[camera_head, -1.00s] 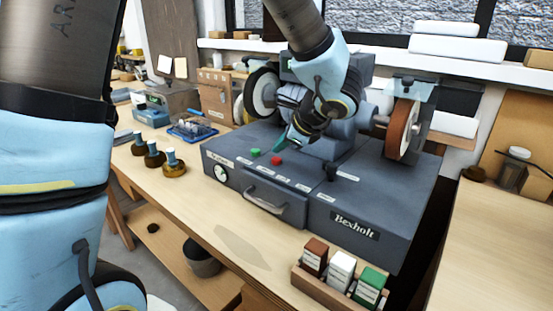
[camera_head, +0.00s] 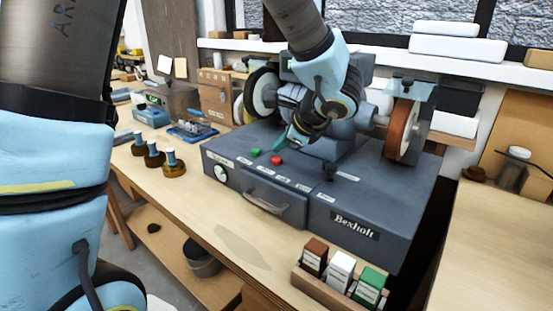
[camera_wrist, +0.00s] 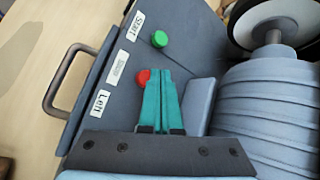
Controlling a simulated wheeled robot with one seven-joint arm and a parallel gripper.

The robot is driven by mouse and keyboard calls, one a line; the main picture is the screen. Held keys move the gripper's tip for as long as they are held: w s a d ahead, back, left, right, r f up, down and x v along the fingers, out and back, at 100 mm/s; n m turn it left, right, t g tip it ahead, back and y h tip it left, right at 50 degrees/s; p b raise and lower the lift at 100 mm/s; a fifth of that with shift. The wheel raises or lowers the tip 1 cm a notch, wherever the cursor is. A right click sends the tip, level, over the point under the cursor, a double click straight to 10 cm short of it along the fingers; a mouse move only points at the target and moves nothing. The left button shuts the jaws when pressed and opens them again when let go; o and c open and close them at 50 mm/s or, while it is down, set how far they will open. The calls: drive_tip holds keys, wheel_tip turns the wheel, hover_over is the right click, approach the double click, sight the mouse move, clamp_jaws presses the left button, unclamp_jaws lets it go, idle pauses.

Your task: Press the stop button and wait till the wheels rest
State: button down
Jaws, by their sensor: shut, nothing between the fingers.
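The red stop button (camera_head: 277,160) stands on top of the dark grey grinder base (camera_head: 300,203), to the right of the green button (camera_head: 255,152). In the wrist view the red button (camera_wrist: 143,77) shows beside my fingertips, partly covered by them. My gripper (camera_head: 284,143) is shut and empty, its teal fingers (camera_wrist: 161,80) close together just above the button. I cannot tell whether they touch it. A white-faced wheel (camera_head: 264,95) is on the left and a brown wheel (camera_head: 401,130) on the right. I cannot tell whether they turn.
A handle (camera_head: 266,203) sticks out from the base front. A wooden box (camera_head: 330,285) with three coloured blocks sits at the front. The grinder's body (camera_wrist: 262,110) is close beside my fingers.

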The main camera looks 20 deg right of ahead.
sight(280, 165)
drive_tip(key=shift+f, duration=0.15)
drive_tip(key=shift+f+b, duration=0.3)
drive_tip(key=shift+b, duration=0.35)
drive_tip(key=shift+f+b, duration=0.45)
drive_tip(key=shift+b, duration=0.05)
idle(0.4)
drive_tip(key=shift+r, duration=0.1)
drive_tip(key=shift+r+p, duration=0.55)
drive_tip(key=shift+r, duration=0.25)
drive_tip(key=shift+r, duration=0.1)
drive_tip(key=shift+r+p, duration=1.75)
drive_tip(key=shift+r, duration=0.65)
